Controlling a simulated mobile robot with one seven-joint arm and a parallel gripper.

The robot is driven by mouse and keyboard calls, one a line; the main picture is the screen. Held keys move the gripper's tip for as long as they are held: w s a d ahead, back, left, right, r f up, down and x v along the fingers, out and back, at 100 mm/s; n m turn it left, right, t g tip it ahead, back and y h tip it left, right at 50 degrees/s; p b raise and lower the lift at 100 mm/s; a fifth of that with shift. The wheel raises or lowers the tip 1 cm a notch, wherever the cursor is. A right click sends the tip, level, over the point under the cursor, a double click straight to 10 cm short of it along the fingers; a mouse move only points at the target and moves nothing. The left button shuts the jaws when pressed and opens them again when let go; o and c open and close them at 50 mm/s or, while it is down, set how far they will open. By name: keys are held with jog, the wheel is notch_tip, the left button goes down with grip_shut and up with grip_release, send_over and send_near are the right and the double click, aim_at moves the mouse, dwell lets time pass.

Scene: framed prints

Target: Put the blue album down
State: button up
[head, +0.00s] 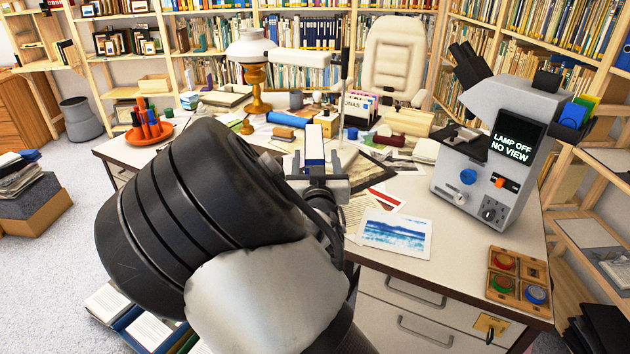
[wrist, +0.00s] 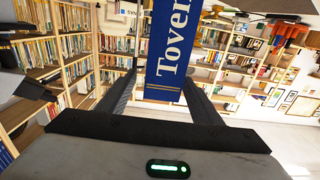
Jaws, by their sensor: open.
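The blue album (wrist: 168,50) shows in the wrist view as a dark blue panel with white lettering, part of it cut off by the top edge. It lies between the two fingers of my gripper (wrist: 160,88). The fingers are apart; I cannot tell whether either touches the album. In the head view my gripper (head: 316,182) is over the near side of the cluttered desk (head: 450,255). A narrow blue and white piece, apparently the album (head: 315,146), rises at its fingers. My arm hides much of the desk's left front, and the album's lower end is unclear.
A grey viewer (head: 490,150) reading "LAMP OFF NO VIEW" stands at the right. A blue seascape print (head: 396,233) lies near the front edge, and a wooden tray (head: 517,280) sits at the right corner. A brass lamp (head: 255,75) stands behind.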

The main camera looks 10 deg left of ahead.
aim_at(314, 147)
jog(key=shift+b+x, duration=0.55)
jog(key=shift+x, duration=2.5)
jog(key=shift+a+f, duration=0.1)
jog(key=shift+f, duration=0.1)
jog(key=shift+c, duration=0.4)
grip_shut()
jog(key=shift+r, duration=0.15)
